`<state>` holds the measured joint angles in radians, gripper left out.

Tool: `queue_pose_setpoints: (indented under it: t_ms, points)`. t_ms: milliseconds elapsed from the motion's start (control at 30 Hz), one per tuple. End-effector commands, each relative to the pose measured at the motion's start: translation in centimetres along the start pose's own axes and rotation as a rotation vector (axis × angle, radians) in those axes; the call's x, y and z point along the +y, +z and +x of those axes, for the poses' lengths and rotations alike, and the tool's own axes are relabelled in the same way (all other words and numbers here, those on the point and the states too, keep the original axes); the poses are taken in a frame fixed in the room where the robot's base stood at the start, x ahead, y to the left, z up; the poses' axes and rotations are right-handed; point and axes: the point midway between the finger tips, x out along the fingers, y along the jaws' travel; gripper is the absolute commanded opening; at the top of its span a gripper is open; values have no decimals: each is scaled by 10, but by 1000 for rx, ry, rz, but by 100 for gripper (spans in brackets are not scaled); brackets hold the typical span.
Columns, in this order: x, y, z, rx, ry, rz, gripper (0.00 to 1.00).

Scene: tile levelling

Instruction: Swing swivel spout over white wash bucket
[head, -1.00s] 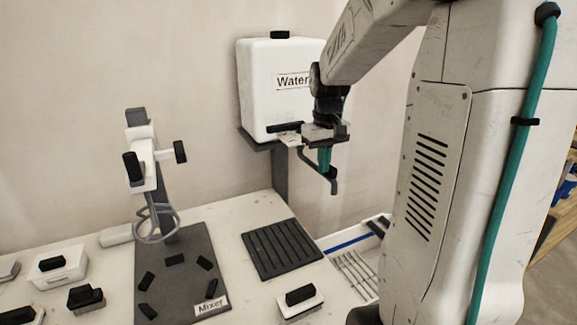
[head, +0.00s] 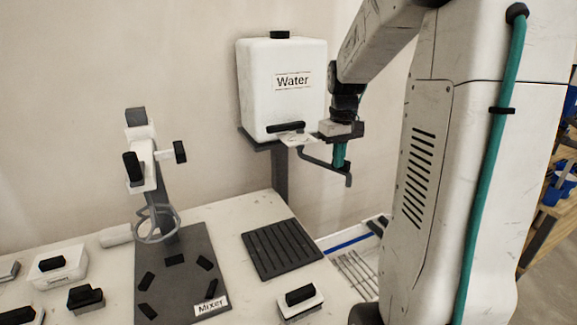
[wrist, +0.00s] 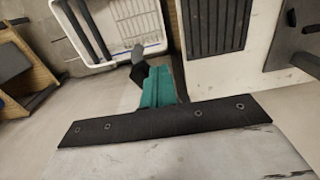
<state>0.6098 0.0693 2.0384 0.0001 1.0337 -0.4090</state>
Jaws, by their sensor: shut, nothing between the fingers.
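The grey swivel spout (head: 318,162) runs out to the right from under the white water tank (head: 283,98), and its end bends down. My gripper (head: 340,163), with green fingers, is shut and empty at the spout's outer part. The fingers overlap the spout in the head view; I cannot tell whether they touch it. In the wrist view the green fingers (wrist: 155,88) point at the grey spout end (wrist: 138,53). The white wash bucket (wrist: 157,22) lies beyond it, with the spout end near its lower edge. In the head view the bucket (head: 335,240) is partly hidden by my arm.
A black slatted mat (head: 282,250) lies on the table left of the bucket. The mixer stand (head: 150,165) with its ring is farther left. A small block with a black handle (head: 300,301) is at the table's front edge. The tank sits on a grey post (head: 281,178).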

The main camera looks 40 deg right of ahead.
Motion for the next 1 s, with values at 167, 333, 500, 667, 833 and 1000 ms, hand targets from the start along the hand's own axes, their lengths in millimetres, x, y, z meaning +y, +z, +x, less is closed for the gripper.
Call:
queue_pose_setpoints:
  t_ms: [167, 333, 500, 667, 833, 1000]
  points:
    - [16, -5, 0, -1, 0, 2, 0]
    - [27, -8, 0, 0, 0, 0, 0]
    - [28, -8, 0, 0, 0, -1, 0]
    - [28, -9, 0, 0, 0, -1, 0]
    - [39, -16, 1, -1, -1, 1, 0]
    - [45, -20, 0, -1, 0, -2, 0]
